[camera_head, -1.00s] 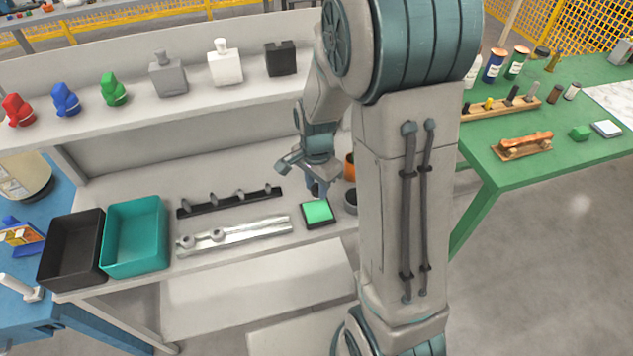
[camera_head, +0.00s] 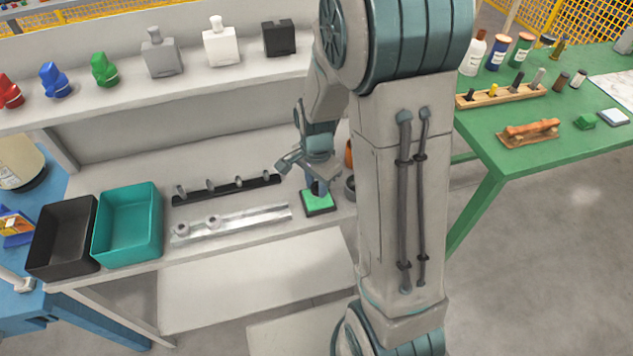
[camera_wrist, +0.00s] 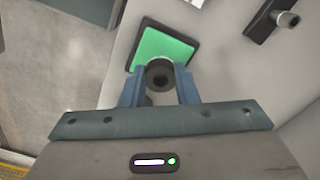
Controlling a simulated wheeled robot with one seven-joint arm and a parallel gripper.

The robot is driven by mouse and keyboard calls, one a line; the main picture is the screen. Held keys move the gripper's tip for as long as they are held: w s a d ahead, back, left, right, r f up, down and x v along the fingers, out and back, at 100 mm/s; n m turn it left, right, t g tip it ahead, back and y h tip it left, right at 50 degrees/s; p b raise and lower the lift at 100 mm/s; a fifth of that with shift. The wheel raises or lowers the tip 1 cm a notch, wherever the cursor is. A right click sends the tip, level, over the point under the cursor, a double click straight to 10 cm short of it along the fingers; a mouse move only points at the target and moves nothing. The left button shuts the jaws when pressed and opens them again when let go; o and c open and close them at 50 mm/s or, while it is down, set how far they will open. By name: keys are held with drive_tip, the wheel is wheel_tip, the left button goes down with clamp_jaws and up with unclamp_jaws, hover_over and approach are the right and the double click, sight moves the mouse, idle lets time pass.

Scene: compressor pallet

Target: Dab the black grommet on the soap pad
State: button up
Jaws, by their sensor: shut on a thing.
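The soap pad (camera_head: 318,204) is a green square in a black tray on the grey bench, under my gripper (camera_head: 316,188) in the head view. In the wrist view the soap pad (camera_wrist: 160,45) lies just beyond the fingertips. My gripper (camera_wrist: 159,80) is shut on the black grommet (camera_wrist: 160,75), a dark ring with a hole, held between the two blue fingers. The grommet overlaps the pad's near edge in the wrist view. I cannot tell whether it touches the green surface.
A black rail with several pegs (camera_head: 226,190) and a metal strip with pale rings (camera_head: 240,222) lie left of the pad. A teal bin (camera_head: 128,225) and a black bin (camera_head: 62,237) stand farther left. An orange cup and a grey cup (camera_head: 350,187) stand close on the right.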

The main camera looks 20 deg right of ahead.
drive_tip(key=shift+f+b, duration=0.35)
drive_tip(key=shift+f, duration=0.1)
idle(0.5)
drive_tip(key=shift+r+p, duration=2.75)
drive_tip(key=shift+r, duration=0.85)
